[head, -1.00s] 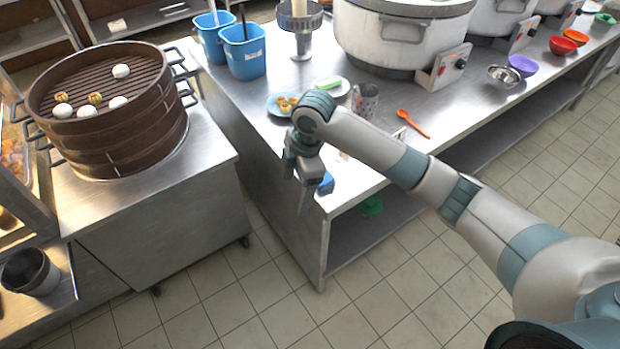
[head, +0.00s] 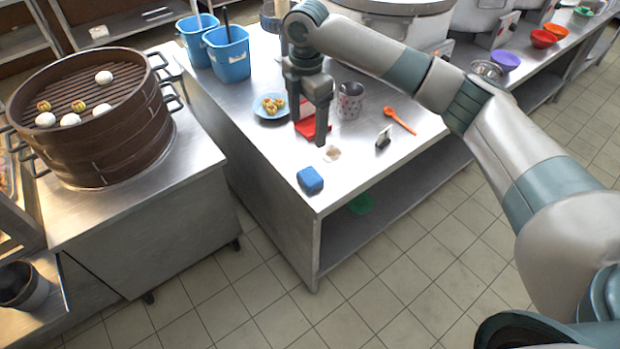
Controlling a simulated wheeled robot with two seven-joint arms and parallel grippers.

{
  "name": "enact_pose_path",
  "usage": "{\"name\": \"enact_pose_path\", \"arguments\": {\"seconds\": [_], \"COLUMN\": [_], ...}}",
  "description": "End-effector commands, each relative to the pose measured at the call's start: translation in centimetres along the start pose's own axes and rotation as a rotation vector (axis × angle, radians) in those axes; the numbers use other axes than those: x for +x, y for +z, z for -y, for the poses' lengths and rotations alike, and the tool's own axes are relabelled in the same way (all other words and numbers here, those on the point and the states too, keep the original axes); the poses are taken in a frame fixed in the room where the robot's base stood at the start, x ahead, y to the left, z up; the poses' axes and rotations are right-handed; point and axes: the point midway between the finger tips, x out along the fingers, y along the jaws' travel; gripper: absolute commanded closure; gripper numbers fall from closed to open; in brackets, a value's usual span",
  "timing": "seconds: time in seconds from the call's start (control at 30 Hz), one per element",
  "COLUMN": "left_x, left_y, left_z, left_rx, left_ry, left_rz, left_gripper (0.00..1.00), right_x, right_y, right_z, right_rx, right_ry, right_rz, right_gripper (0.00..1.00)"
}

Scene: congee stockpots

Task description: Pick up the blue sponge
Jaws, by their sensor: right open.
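The blue sponge (head: 310,180) lies on the steel table (head: 262,150), close to its front left corner. It is fully visible and nothing touches it. My right gripper (head: 308,128) hangs above the table, fingers pointing down, behind the sponge and apart from it. It is open and appears to hold nothing. My left gripper is not in the head view.
Behind the sponge are a plate of food (head: 270,106), a red item (head: 312,128), a metal cup (head: 350,100), an orange spoon (head: 400,121) and a small dark-faced stand (head: 384,137). Blue buckets (head: 228,55) stand at the back left. A brown steamer (head: 95,125) sits on the left counter.

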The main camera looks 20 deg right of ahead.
Motion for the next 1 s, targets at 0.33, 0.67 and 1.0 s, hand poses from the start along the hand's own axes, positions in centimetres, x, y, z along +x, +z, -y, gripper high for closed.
{"name": "enact_pose_path", "arguments": {"seconds": [0.33,0.67,1.0], "left_x": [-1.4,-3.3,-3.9], "left_y": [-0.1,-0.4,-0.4], "left_z": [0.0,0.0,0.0], "left_rx": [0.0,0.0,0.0], "left_ry": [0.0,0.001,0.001], "left_rz": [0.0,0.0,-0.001], "left_gripper": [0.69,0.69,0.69], "right_x": [3.3,9.2,12.2], "right_y": [0.0,0.0,0.0], "right_z": [0.1,0.1,0.0], "right_rx": [0.002,0.001,0.0], "right_ry": [-0.004,-0.003,0.001], "right_rz": [0.0,0.0,0.0], "right_gripper": [0.23,0.23,0.23]}}
